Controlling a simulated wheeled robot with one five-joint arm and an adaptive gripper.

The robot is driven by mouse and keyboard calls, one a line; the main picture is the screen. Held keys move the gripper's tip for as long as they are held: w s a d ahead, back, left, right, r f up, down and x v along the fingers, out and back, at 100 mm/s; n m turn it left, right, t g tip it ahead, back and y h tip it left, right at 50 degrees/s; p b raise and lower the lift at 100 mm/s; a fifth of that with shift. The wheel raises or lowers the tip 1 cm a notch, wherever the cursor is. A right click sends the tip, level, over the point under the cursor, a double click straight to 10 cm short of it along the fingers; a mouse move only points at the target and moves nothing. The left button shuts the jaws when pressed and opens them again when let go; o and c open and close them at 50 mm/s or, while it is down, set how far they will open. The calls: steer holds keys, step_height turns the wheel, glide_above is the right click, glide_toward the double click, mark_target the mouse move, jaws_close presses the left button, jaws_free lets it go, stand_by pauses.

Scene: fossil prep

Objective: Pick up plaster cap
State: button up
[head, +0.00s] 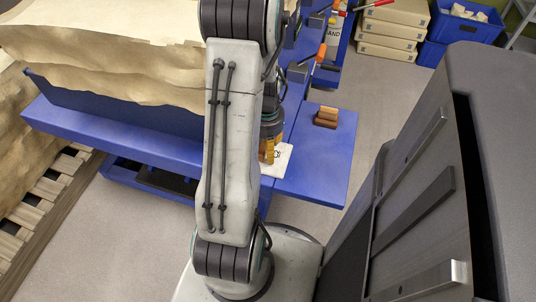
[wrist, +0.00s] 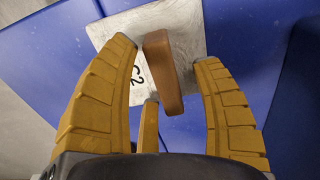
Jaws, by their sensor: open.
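A pale, plaster-like square slab (wrist: 190,22) marked C2 lies on a blue surface in the wrist view. I take it for the plaster cap. A brown rounded bar (wrist: 163,70) stands out over it; I cannot tell whether the two are joined. My gripper (wrist: 165,52), with yellow-orange fingers, is open. Its fingers are on both sides of the bar, with visible gaps, and a third finger is below it. In the head view the slab (head: 282,160) shows beside my gripper (head: 268,153), partly hidden by my arm.
Several brown blocks (head: 326,117) sit on the blue side shelf (head: 335,160). A large tan rock mass (head: 100,50) fills the blue bench at left. A dark cabinet (head: 420,190) stands close at right. Boxes (head: 395,25) and a blue crate (head: 465,25) are behind.

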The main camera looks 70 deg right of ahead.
steer(key=shift+c, duration=0.3)
jaws_close()
stand_by(0.4)
